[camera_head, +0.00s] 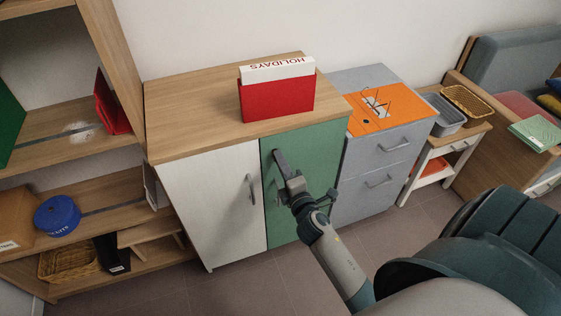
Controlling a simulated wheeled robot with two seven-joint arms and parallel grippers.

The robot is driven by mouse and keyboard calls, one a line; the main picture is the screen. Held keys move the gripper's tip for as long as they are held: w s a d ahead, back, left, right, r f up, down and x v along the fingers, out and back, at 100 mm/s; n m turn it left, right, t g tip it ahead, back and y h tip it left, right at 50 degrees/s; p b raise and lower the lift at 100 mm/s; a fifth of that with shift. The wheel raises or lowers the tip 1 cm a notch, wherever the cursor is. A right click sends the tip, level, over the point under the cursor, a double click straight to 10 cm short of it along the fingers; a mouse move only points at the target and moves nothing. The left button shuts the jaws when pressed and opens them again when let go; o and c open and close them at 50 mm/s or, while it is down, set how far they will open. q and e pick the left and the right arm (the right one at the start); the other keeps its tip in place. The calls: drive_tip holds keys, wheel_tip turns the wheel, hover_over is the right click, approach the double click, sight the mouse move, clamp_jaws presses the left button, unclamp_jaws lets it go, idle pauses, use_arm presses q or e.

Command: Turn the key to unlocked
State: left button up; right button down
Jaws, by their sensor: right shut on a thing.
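The cabinet has a white left door (212,205) and a green right door (318,160). My right gripper (281,165) is at the green door's upper left part, near the seam between the doors. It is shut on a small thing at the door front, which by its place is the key. The key and its lock are hidden by the gripper, so I cannot tell the key's angle. Both doors look shut. My left gripper is not in view.
A red file box (278,100) labelled HOLIDAYS stands on the cabinet top. A grey drawer unit (383,160) with an orange top stands right of the cabinet. An open wooden shelf (110,190) is at the left. The floor in front (225,290) is clear.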

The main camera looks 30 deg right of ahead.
drive_tip(key=shift+m, duration=0.6)
drive_tip(key=c, duration=1.9)
unclamp_jaws()
drive_tip(key=shift+s, duration=0.15)
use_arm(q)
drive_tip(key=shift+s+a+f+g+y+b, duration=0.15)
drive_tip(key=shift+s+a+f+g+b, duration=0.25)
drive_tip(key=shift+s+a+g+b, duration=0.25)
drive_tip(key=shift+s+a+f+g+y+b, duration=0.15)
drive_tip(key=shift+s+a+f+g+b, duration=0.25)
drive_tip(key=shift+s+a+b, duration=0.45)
use_arm(e)
drive_tip(key=v, duration=1.7)
